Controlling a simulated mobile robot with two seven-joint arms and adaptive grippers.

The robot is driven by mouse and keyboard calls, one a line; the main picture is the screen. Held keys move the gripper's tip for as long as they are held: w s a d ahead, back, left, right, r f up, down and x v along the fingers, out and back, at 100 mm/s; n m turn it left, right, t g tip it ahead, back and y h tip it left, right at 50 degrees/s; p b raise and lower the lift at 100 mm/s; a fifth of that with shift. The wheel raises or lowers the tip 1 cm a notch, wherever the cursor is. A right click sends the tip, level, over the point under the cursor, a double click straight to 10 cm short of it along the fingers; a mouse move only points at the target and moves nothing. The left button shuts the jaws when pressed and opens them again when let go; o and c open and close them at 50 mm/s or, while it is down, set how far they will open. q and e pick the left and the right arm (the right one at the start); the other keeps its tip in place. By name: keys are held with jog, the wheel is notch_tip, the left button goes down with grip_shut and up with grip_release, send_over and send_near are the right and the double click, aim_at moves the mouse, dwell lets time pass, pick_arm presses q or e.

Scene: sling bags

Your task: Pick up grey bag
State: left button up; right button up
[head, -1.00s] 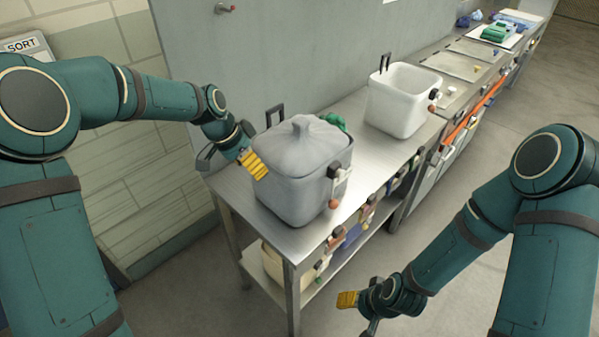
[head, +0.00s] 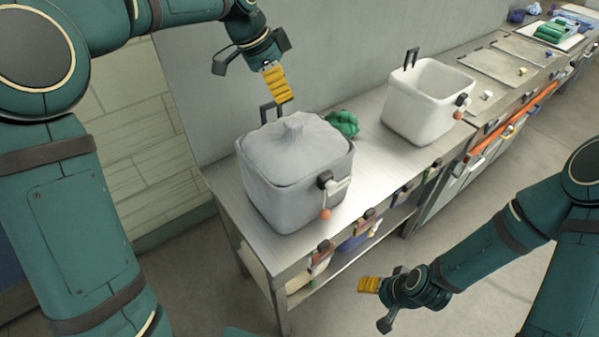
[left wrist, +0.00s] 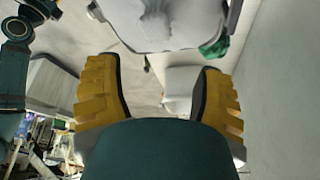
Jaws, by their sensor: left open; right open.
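The grey bag (head: 297,145) is tied in a knot at its top and sits in a square grey bin (head: 272,205) on the steel table. It also shows at the top of the left wrist view (left wrist: 165,22). My left gripper (head: 277,84) is open and empty, its yellow fingers pointing down above the back of the bin, near the black upright handle. In the left wrist view its two fingers (left wrist: 160,88) stand wide apart with nothing between them. My right gripper (head: 368,285) is open and empty, low in front of the table.
A white open bin (head: 428,104) stands to the right on the steel table (head: 365,172). A green bundle (head: 343,123) lies behind the grey bin. Cranks with orange knobs stick out from both bins. A wall rises close behind the table.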

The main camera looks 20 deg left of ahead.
aim_at(294, 122)
pick_arm(q)
jog(key=x, duration=0.7)
jog(key=shift+a+b, duration=0.1)
jog(key=shift+b, duration=0.25)
jog(key=f, duration=0.3)
jog(key=d+f, duration=0.1)
jog(key=shift+s+f+b, duration=0.2)
jog(key=shift+s+b, duration=0.05)
jog(key=shift+b, duration=0.05)
jog(key=shift+w+d+f, duration=0.15)
jog(key=shift+f, duration=0.35)
grip_shut()
jog(key=shift+r, duration=0.1)
